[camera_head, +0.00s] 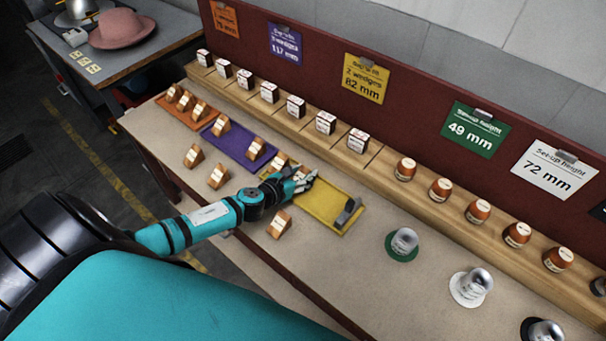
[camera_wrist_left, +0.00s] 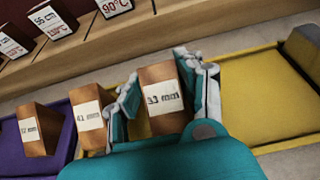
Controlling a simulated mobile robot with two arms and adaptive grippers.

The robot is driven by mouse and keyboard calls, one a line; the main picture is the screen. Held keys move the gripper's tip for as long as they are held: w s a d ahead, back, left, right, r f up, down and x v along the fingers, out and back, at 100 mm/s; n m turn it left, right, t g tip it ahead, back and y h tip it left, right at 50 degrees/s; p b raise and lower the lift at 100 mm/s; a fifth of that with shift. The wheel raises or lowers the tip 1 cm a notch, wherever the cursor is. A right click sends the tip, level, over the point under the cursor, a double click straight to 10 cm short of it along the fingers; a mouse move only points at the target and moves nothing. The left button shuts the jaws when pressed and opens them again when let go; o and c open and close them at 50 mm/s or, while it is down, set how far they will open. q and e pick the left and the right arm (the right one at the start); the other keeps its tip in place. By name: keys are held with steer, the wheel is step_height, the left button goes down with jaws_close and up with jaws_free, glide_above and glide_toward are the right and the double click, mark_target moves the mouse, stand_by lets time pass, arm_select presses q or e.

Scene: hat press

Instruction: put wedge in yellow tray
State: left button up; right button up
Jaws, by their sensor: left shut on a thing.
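My left gripper (camera_head: 304,181) is over the left part of the yellow tray (camera_head: 325,208). In the left wrist view, its fingers (camera_wrist_left: 165,95) are shut on a copper-brown wedge (camera_wrist_left: 162,97) with a white label. In the head view this wedge is mostly hidden by the fingers. The bare right part of the yellow tray (camera_wrist_left: 262,97) shows to the right of the gripper. Another wedge (camera_head: 279,161) stands at the tray's left end, left of the gripper. I cannot tell whether the held wedge touches the tray. My right gripper is not in view.
A grey block (camera_head: 348,212) sits at the yellow tray's right end. The purple tray (camera_head: 238,145) and orange tray (camera_head: 187,115) hold wedges. Loose wedges (camera_head: 280,223) lie on the table in front.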

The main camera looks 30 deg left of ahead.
arm_select(q)
steer(key=shift+f, duration=0.15)
steer(key=o, duration=1.1)
steer(key=shift+o, duration=0.2)
steer(key=shift+r, duration=0.2)
steer(key=b+v, duration=0.1)
steer(key=v, duration=1)
steer(key=shift+s+f, duration=0.15)
steer(key=shift+s+r, duration=0.3)
steer(key=shift+s, duration=0.1)
steer(key=shift+f, duration=0.1)
